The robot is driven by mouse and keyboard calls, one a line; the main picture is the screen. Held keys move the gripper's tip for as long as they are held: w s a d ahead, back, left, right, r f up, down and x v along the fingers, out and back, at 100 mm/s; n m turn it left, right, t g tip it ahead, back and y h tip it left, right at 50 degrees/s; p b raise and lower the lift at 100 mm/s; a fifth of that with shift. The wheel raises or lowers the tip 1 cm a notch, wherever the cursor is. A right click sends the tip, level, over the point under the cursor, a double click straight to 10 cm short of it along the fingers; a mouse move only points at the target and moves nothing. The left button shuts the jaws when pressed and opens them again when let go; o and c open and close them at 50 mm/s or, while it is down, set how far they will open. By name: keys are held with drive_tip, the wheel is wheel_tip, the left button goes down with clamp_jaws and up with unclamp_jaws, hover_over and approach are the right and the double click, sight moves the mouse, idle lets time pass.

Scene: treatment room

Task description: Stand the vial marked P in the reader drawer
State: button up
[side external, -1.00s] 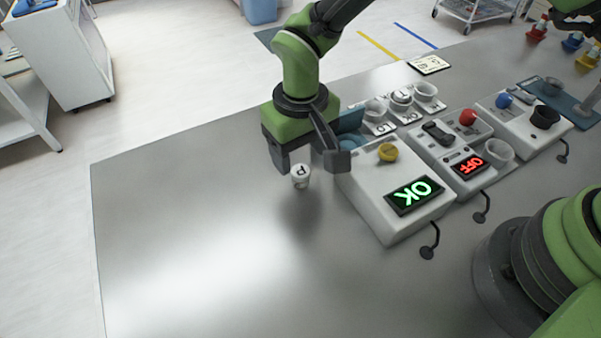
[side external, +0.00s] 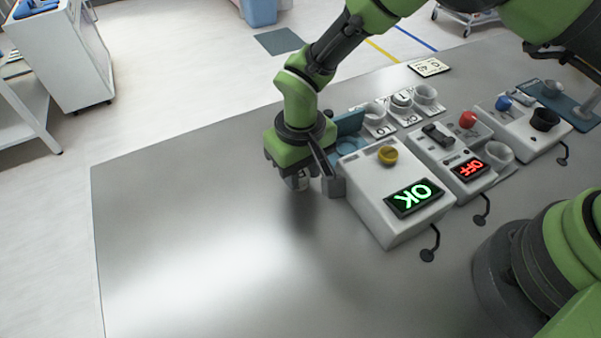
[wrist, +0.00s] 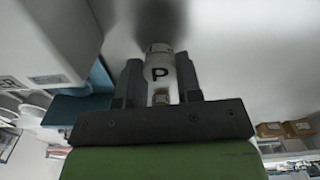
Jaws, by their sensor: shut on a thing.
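The white vial marked P (wrist: 159,75) is between the two fingers of my gripper (wrist: 160,85) in the wrist view. My gripper is shut on it. In the side view my gripper (side external: 306,180) is left of the white reader box with the green OK display (side external: 395,160), low over the bench. The vial (side external: 297,182) is mostly hidden there behind the fingers. The blue-green reader drawer (side external: 349,146) sticks out from the far-left side of the reader, just behind my gripper. It also shows at the left of the wrist view (wrist: 78,108).
The bench (side external: 190,230) is bare at the left and front.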

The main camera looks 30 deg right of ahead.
sight(302, 172)
drive_tip(key=r, duration=0.9)
drive_tip(key=shift+w+d, duration=0.1)
drive_tip(key=shift+d, duration=0.1)
drive_tip(key=w+d, duration=0.2)
drive_tip(key=d, duration=0.8)
drive_tip(key=shift+w+d+f, duration=0.1)
drive_tip(key=shift+d+f, duration=0.05)
drive_tip(key=shift+f, duration=1)
drive_tip(key=shift+d+f, duration=0.15)
drive_tip(key=shift+f, duration=0.95)
drive_tip(key=shift+w+d+f, duration=0.1)
drive_tip(key=shift+d+f, duration=0.05)
drive_tip(key=shift+f, duration=1)
drive_tip(key=shift+f, duration=0.55)
drive_tip(key=o, duration=0.6)
drive_tip(key=shift+r, duration=5.5)
